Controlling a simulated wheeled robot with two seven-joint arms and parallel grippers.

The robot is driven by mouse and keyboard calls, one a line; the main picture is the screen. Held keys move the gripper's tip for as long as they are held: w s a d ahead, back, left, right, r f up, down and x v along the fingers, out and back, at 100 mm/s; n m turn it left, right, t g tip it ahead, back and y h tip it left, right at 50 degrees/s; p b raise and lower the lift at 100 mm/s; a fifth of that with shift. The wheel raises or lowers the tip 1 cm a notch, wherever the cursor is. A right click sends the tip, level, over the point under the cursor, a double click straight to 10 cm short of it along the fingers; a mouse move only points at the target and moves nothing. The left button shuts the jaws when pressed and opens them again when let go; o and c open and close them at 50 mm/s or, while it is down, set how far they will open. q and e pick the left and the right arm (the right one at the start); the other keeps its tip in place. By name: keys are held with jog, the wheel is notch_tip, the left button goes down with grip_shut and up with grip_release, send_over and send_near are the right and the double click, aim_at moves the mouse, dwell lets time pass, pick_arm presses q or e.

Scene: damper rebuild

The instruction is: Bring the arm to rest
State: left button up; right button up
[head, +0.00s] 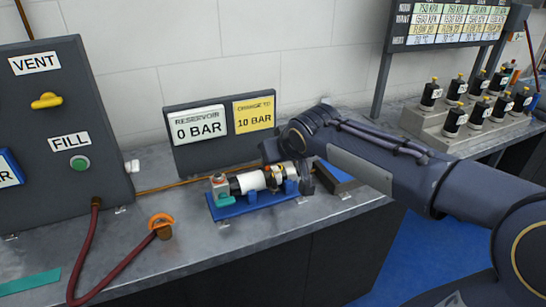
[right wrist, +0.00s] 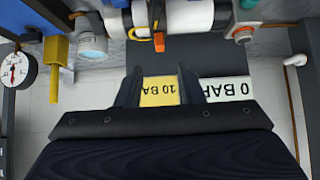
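My right arm reaches in from the right in the head view, bent over the bench. Its gripper (head: 286,168) is at the right end of a white cylindrical damper (head: 248,182) lying in a blue cradle (head: 262,200). In the right wrist view the two dark fingers (right wrist: 162,88) stand apart with nothing between them. The damper's white body (right wrist: 185,16) shows beyond the fingertips, with an orange piece (right wrist: 158,41) on it. Whether a finger touches the damper is unclear. My left gripper is not in view.
A panel with a yellow vent knob (head: 47,101) and green fill button (head: 79,164) stands left. A red hose with an orange fitting (head: 160,222) lies in front. A sign reads 0 BAR (head: 197,127) and 10 BAR (head: 254,114). Several black canisters fill a rack (head: 437,127) at right.

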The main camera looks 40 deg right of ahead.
dwell(0.5)
jog(key=s+a+f+g+y+p, duration=0.1)
jog(key=s+a+y+p, duration=0.2)
jog(key=s+a, duration=0.4)
jog(key=s+a+f+n+g+y+p, duration=0.1)
jog(key=s+a+p, duration=0.4)
jog(key=s, duration=0.8)
jog(key=a+f+g+y, duration=0.1)
jog(key=a, duration=0.2)
jog(key=shift+s+a+f+y, duration=0.15)
jog(key=shift+s+a+y, duration=0.1)
jog(key=shift+y, duration=0.15)
jog(key=shift+d, duration=0.15)
